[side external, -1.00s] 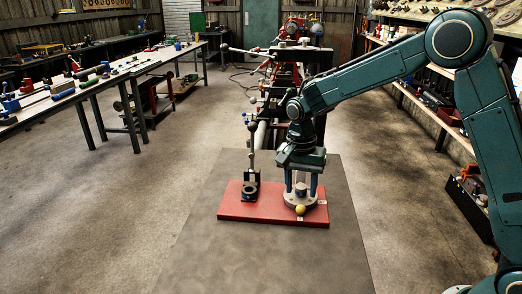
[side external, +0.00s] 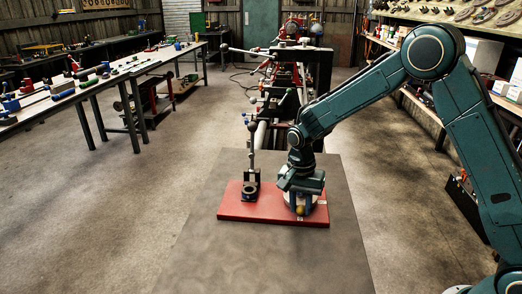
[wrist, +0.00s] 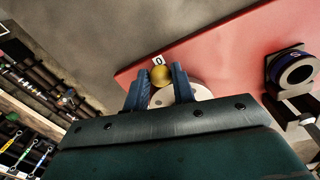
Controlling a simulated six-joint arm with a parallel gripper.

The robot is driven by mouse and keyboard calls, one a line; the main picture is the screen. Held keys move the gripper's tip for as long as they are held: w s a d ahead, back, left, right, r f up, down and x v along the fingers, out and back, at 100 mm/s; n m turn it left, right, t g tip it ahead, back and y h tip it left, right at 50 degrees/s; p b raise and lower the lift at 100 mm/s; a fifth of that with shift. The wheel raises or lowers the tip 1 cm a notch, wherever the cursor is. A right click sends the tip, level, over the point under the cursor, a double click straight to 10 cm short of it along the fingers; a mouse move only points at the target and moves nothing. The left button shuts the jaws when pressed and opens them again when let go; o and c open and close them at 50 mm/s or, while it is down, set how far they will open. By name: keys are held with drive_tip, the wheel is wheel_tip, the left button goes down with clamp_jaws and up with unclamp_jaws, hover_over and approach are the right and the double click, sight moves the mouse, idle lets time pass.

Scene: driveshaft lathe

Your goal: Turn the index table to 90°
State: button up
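The index table is a pale round disc (side external: 287,198) on a red base plate (side external: 240,210). A yellow ball knob (side external: 300,211) stands at its near edge. In the wrist view the knob (wrist: 160,76) lies beside a white tag marked 0 (wrist: 158,61). My gripper (side external: 300,208) points down over the disc and hides much of it. In the wrist view its two blue fingers (wrist: 159,78) stand apart, one on each side of the knob. I cannot tell whether they touch it.
A black fixture with a ring and an upright ball-topped lever (side external: 251,188) stands left of the disc on the plate. The ring (wrist: 294,72) shows at right in the wrist view. A lathe (side external: 290,95) stands behind. The grey bench in front is clear.

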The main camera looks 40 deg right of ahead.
clamp_jaws()
